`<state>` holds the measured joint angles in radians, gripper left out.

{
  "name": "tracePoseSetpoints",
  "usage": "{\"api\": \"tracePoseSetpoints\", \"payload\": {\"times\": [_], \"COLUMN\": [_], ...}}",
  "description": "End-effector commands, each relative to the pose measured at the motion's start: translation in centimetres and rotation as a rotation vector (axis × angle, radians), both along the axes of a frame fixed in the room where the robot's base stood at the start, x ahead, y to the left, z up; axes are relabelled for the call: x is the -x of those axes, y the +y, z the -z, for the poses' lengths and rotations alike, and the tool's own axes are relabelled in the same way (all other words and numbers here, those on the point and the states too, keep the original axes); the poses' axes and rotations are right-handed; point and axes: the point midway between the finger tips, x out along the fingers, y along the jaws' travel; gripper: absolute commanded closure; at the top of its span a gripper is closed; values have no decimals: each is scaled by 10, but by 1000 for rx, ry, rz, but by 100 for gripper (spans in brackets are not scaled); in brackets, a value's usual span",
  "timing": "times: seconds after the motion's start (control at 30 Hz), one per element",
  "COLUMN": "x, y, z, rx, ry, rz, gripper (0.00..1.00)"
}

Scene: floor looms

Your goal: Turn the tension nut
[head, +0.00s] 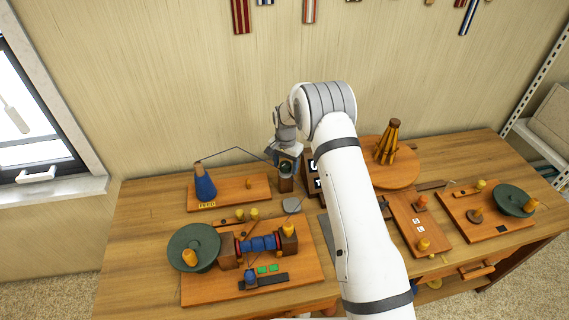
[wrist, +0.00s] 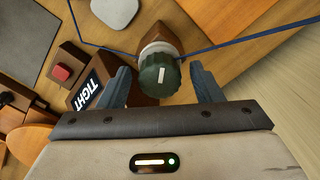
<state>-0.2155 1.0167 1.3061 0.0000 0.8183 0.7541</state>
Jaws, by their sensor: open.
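The tension nut is a dark green ridged knob (wrist: 160,78) with a white mark, seen in the middle of the wrist view. It sits on a pale collar and a wooden post; the nut also shows in the head view (head: 286,167). My gripper (wrist: 161,70) is open, with one finger on each side of the nut. Small gaps seem to show between the fingers and the nut. In the head view my gripper (head: 285,156) is over the post at the back of the table. A blue thread (wrist: 235,42) runs past the post.
A dark sign reading "TIGHT" (wrist: 90,91) and a red button on a wooden block (wrist: 63,72) stand left of the nut. A blue cone of thread (head: 204,185) stands on a board at left. A round stand with an orange bundle (head: 388,145) is at right.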

Motion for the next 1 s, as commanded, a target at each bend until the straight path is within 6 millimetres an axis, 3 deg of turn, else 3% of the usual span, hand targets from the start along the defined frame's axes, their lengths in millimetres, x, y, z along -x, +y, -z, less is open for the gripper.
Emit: {"api": "tracePoseSetpoints", "payload": {"times": [0.1, 0.63, 1.0], "x": [0, 0, 0], "y": [0, 1, 2], "z": [0, 0, 3], "rx": [0, 0, 0], "ry": [0, 0, 0], "rz": [0, -2, -74], "gripper": [43, 86, 86]}}
